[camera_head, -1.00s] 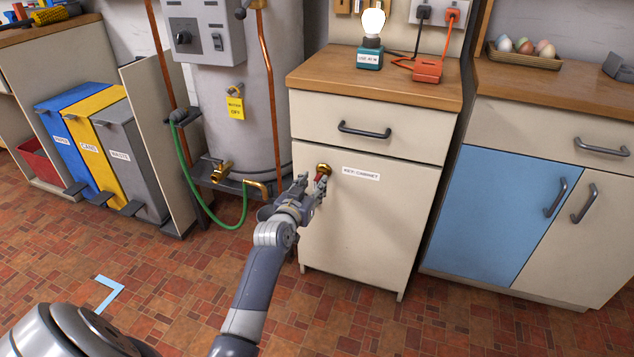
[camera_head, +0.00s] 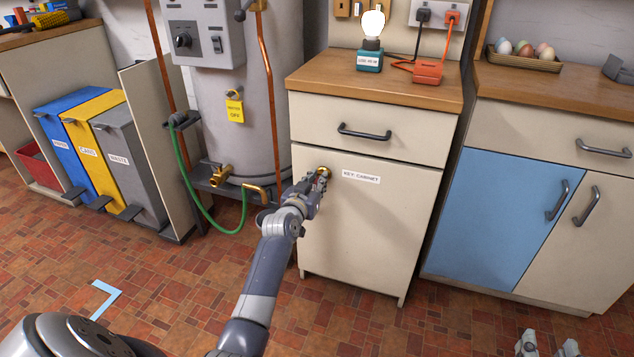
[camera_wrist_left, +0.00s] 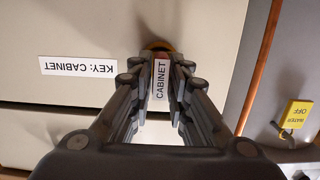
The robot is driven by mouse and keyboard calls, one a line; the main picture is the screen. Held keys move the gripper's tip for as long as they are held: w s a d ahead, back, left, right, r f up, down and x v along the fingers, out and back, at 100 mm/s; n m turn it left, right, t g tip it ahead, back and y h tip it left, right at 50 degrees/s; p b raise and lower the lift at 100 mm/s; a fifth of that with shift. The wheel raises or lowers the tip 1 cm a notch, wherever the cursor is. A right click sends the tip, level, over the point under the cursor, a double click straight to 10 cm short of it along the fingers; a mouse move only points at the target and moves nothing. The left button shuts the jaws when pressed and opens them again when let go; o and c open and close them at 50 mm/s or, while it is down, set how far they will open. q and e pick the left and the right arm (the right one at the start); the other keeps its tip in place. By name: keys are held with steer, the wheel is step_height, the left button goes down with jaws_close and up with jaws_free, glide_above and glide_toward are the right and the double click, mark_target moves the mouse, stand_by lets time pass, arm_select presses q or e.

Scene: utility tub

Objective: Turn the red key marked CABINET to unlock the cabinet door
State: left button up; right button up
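The key cabinet's door (camera_head: 365,235) is cream and shut, with a "KEY: CABINET" label (camera_head: 361,177) beside a brass lock (camera_head: 326,170). The label is upside down in the left wrist view (camera_wrist_left: 79,66). My left gripper (camera_head: 321,181) is at the lock, its fingers closed around the key. The key's white CABINET tag (camera_wrist_left: 160,80) shows between the fingers in the left wrist view; they hide most of its red body. The brass lock rim (camera_wrist_left: 158,45) shows behind. My right gripper (camera_head: 547,346) shows at the bottom right, its two pale tips apart and empty.
A drawer with a dark handle (camera_head: 364,132) is above the door. A boiler (camera_head: 235,125) with brass taps and a green hose (camera_head: 196,190) stands close on the left. A blue door (camera_head: 495,215) is on the right. The tiled floor in front is clear.

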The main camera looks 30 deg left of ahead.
arm_select(q)
jaws_close()
arm_select(e)
steer(key=shift+f, duration=0.1)
arm_select(q)
steer(key=shift+m+y+p, duration=0.3)
steer(key=shift+m+p, duration=0.15)
steer(key=shift+m, duration=0.05)
steer(key=shift+m+p, duration=0.3)
steer(key=shift+m, duration=0.3)
steer(key=shift+w+d+m+y+p, duration=0.1)
steer(key=shift+m+y+p, duration=0.25)
steer(key=shift+m, duration=0.25)
steer(key=shift+d+r+m+p, duration=0.1)
steer(key=shift+m+p, duration=0.2)
steer(key=shift+m, duration=0.7)
arm_select(e)
steer(key=s+d+f+g+h, duration=0.2)
steer(key=s+f+g, duration=0.5)
steer(key=f, duration=0.4)
steer(key=shift+s+d+f+g, duration=0.15)
steer(key=shift+s+d+g, duration=0.15)
steer(key=shift+d, duration=0.45)
